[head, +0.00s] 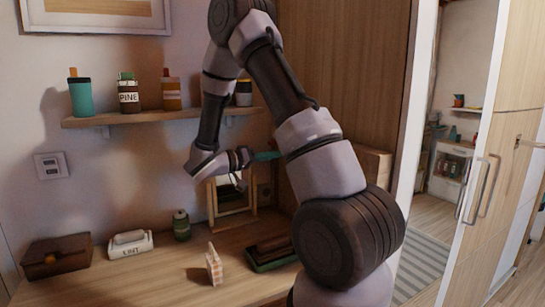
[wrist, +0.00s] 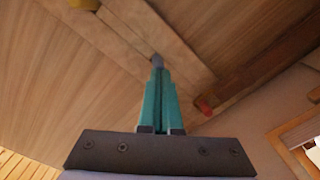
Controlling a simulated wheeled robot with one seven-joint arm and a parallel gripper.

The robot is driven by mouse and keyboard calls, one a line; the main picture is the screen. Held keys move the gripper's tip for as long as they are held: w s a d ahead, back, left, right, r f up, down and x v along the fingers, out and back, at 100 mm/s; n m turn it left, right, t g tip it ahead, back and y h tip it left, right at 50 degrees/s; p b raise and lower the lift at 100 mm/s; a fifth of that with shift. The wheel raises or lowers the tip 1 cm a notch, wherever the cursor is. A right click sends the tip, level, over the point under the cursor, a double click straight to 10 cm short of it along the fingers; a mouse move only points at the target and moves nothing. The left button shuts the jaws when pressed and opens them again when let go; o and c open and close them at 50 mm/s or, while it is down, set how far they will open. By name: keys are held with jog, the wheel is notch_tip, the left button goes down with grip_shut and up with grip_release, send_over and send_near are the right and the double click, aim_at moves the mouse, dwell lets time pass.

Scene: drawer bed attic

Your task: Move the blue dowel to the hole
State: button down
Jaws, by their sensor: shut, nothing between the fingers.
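In the wrist view, my gripper (wrist: 158,76) has teal fingers closed together, with nothing between them. A small blue-grey peg end, seemingly the blue dowel (wrist: 157,60), shows right at the fingertips against a pale wooden strip (wrist: 172,45). I cannot tell whether the fingers touch it. No hole can be made out. In the head view, my gripper (head: 268,156) is a teal tip beside the tall wooden panel, partly hidden by my arm. The dowel cannot be seen there.
A red peg (wrist: 204,105) and a yellow piece (wrist: 84,4) show near the strip. In the head view, a shelf (head: 150,117) with containers hangs over the desk (head: 130,284). A framed mirror (head: 232,198), green tin (head: 181,225) and green tray (head: 272,262) stand below my gripper.

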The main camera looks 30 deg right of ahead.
jog(key=shift+d, duration=0.6)
jog(key=shift+a, duration=0.1)
jog(key=a, duration=1.3)
jog(key=shift+s+a, duration=0.15)
jog(key=shift+s, duration=0.1)
